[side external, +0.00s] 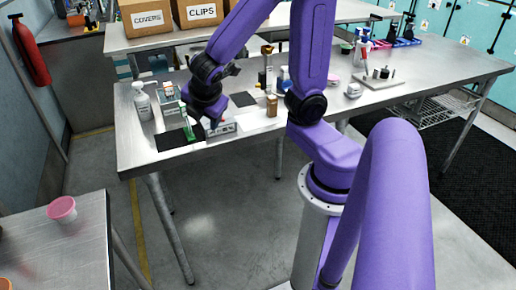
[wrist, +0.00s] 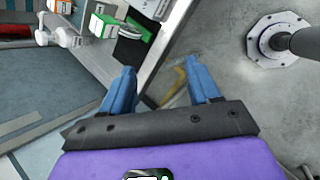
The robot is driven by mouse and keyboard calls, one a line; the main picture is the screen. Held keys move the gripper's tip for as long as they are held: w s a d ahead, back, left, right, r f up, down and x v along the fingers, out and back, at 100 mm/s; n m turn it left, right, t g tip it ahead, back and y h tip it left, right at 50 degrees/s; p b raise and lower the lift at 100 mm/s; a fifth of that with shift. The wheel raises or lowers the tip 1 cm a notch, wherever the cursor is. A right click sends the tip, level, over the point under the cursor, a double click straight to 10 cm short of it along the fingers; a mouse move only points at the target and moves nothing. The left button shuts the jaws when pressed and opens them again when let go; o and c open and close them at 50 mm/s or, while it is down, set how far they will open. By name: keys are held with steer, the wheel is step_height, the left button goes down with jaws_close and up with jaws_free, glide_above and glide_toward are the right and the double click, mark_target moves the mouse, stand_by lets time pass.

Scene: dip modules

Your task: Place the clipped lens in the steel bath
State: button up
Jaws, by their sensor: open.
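A thin green upright piece (side external: 187,122), perhaps the clip with the lens, stands at the dark mat to the left of my gripper. The lens itself cannot be made out. In the wrist view my gripper's blue fingers (wrist: 160,82) are apart with nothing held between them. A green piece (wrist: 141,27) lies beyond the fingers in that view.
A brown bottle (side external: 271,106) stands to the right. The steel table's (side external: 140,160) front edge is close to my gripper. A pink cup (side external: 62,208) is on another table.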

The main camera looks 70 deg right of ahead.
steer(key=s+a+m+g+y, duration=0.2)
steer(key=s+a, duration=0.1)
steer(key=s, duration=0.5)
steer(key=s+a+m+g+y, duration=0.2)
steer(key=s+a+y, duration=0.1)
steer(key=s, duration=0.6)
steer(key=shift+s+a, duration=0.15)
steer(key=shift+a, duration=0.65)
